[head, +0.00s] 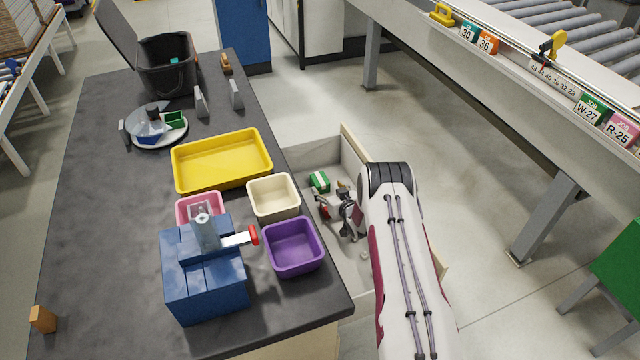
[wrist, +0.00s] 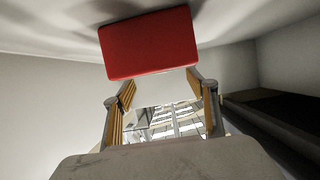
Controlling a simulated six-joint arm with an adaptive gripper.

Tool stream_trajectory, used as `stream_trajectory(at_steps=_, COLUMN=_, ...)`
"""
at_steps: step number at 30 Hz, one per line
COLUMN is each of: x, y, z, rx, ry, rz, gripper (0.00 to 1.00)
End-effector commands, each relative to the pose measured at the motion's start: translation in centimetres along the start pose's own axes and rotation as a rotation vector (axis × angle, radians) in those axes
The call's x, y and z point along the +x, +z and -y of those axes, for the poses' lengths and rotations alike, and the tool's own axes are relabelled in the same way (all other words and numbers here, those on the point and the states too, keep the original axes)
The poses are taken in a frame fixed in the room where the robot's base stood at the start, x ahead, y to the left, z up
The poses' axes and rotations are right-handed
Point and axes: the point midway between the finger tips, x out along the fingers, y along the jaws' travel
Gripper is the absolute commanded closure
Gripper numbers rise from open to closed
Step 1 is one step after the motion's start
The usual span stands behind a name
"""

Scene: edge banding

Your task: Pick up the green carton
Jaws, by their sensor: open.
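A green carton with a white band (head: 320,182) lies in the open drawer (head: 350,152) at the right side of the bench. My gripper (head: 333,206) is low inside that drawer, just in front of the carton in the head view. In the wrist view my gripper's two orange-padded fingers (wrist: 160,88) stand apart, with nothing seen held between them. A red block (wrist: 150,43) is just beyond the fingertips; a red patch shows beside the gripper in the head view (head: 323,208). The green carton is not seen in the wrist view.
The drawer walls stand close around my gripper. On the bench are a yellow tray (head: 221,160), cream bin (head: 273,196), purple bin (head: 292,247), pink bin (head: 185,208) and a blue machine with a red-ended lever (head: 203,290). A round stand (head: 160,140) holds several parts.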

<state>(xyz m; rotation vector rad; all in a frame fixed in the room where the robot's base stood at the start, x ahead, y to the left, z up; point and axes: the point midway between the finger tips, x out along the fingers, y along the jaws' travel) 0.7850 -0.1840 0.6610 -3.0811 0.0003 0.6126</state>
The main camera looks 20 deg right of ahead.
Motion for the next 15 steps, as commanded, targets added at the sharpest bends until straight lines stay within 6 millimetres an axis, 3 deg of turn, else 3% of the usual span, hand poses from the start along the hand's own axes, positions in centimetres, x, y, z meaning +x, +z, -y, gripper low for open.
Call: stream_trajectory(at_steps=15, x=0.52, y=0.19, z=0.10, rx=0.000, ry=-0.001, rz=0.000, gripper=0.42)
